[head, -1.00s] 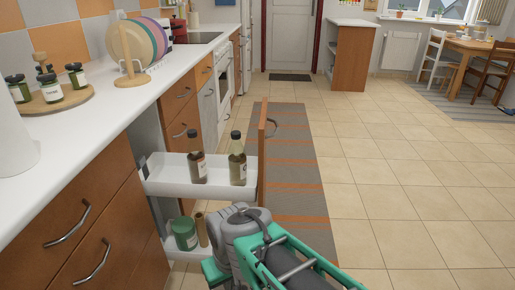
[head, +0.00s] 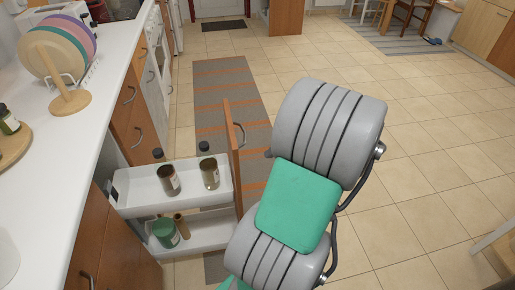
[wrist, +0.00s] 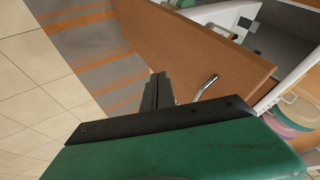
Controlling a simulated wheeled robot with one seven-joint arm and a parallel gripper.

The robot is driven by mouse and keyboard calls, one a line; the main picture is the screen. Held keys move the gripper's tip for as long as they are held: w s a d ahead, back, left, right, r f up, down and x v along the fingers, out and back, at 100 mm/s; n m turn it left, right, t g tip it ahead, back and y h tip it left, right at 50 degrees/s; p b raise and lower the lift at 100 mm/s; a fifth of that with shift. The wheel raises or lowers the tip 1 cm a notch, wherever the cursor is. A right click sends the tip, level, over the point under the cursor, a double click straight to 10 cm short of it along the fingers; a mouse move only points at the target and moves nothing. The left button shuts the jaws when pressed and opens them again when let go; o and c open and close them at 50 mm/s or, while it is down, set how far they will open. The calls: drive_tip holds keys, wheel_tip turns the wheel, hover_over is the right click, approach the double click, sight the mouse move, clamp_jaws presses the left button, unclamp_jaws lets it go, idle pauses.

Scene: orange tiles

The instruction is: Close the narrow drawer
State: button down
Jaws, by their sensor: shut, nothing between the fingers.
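The narrow drawer is pulled out from the counter, with a tall wooden front panel (head: 233,150) and two white trays (head: 135,190). Its front also fills much of the wrist view (wrist: 215,50), with a metal bar handle (wrist: 207,86). My gripper (wrist: 157,78) is shut and empty, with its dark fingers in front of the panel's outer face, beside the handle. I cannot tell whether it touches the panel. In the head view my grey and green arm hides the gripper and part of the drawer's lower end.
Two dark bottles (head: 210,173) stand in the upper tray, and a green jar (head: 165,232) stands in the lower one. A plate rack (head: 70,100) stands on the white counter. A striped rug (head: 220,85) lies on the floor beyond the drawer. The tiled floor at right is mostly clear.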

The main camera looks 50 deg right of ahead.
drive_tip(key=w+a+f+b, duration=0.1)
drive_tip(key=w+a+f, duration=0.4)
drive_tip(key=w+f, duration=0.1)
drive_tip(key=shift+w+f, duration=0.35)
drive_tip(key=shift+w, duration=0.25)
drive_tip(key=shift+a, duration=0.1)
